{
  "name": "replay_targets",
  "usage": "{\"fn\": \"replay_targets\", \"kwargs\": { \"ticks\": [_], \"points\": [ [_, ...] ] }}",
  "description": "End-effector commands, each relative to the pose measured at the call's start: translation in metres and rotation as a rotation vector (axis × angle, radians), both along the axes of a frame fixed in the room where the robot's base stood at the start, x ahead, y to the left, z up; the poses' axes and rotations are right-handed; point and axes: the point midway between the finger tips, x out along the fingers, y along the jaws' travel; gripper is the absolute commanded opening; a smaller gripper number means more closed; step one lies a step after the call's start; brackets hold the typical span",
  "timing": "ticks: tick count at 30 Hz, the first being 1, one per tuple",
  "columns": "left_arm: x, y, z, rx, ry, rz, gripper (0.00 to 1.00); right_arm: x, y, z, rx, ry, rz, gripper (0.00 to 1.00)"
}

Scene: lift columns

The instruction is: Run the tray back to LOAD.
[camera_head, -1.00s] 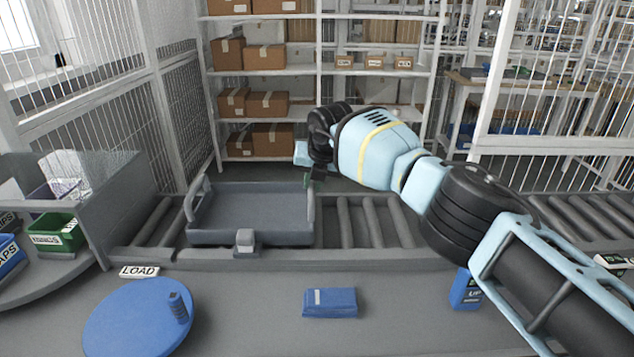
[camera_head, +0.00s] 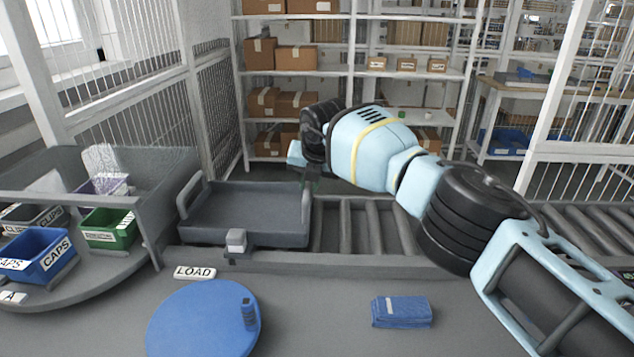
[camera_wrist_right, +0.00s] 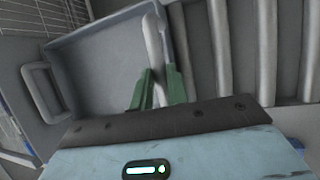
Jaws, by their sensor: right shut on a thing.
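The grey tray (camera_head: 245,212) sits on the roller conveyor, its left end just above and left of the white LOAD label (camera_head: 194,272). The tray looks empty and level, with a raised handle at each end. My right gripper (camera_head: 311,184) is at the tray's right-hand handle. In the right wrist view its green fingers (camera_wrist_right: 157,92) are shut on that handle (camera_wrist_right: 154,50), and the tray floor (camera_wrist_right: 100,68) shows beyond. A small grey block (camera_head: 236,240) is at the tray's front side. My left gripper is not in view.
Bare rollers (camera_head: 360,225) lie right of the tray. A grey-walled round stand with a blue CAPS bin (camera_head: 38,257) and a green bin (camera_head: 108,229) is at the left. A blue disc (camera_head: 205,320) and a folded blue item (camera_head: 401,311) lie on the front counter.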

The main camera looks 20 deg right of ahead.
Motion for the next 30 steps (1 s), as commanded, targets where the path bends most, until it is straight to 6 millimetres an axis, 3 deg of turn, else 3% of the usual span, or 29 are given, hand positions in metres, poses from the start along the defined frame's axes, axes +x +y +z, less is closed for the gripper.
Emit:
{"fn": "replay_targets", "kwargs": {
  "ticks": [20,21,24,30],
  "points": [
    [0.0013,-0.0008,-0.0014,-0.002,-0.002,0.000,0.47,0.0005,0.0125,0.0019,0.005,-0.005,0.003,0.00],
    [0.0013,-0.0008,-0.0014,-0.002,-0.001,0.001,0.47,0.0005,0.0126,0.0019,0.004,-0.005,0.004,0.21],
    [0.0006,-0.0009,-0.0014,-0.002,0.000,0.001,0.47,0.0003,0.0123,0.0017,0.004,-0.004,0.004,0.34],
    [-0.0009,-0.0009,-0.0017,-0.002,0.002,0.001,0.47,0.0001,0.0106,0.0008,0.001,-0.002,0.001,0.38]
  ]
}}
